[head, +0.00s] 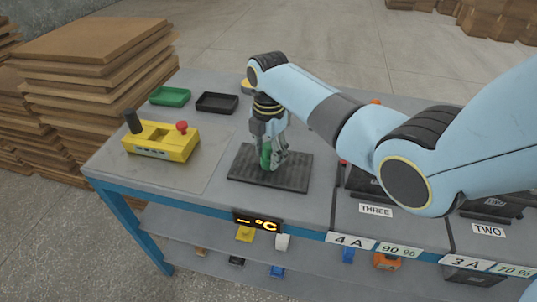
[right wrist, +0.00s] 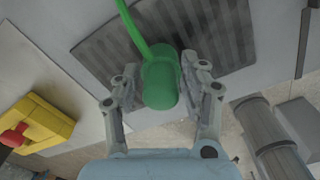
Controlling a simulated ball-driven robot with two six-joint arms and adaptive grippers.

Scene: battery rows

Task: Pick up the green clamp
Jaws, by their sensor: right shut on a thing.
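The green clamp (head: 266,157) is over the dark ribbed mat (head: 244,170) in the head view. In the right wrist view the green clamp (right wrist: 161,80) lies between the two fingers, with a thin green part running up from its thick body. My right gripper (head: 273,158) points down and is shut on the clamp; its fingers hide part of it. My right gripper also shows in the right wrist view (right wrist: 163,92). I cannot tell whether the clamp touches the mat. My left gripper is not in view.
A yellow control box (head: 160,143) with a red knob stands left of the mat. A green tray (head: 170,96) and a black tray (head: 217,103) lie behind it. Dark units with labels stand at right. Stacked brown boards (head: 95,55) rise beyond the table's left edge.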

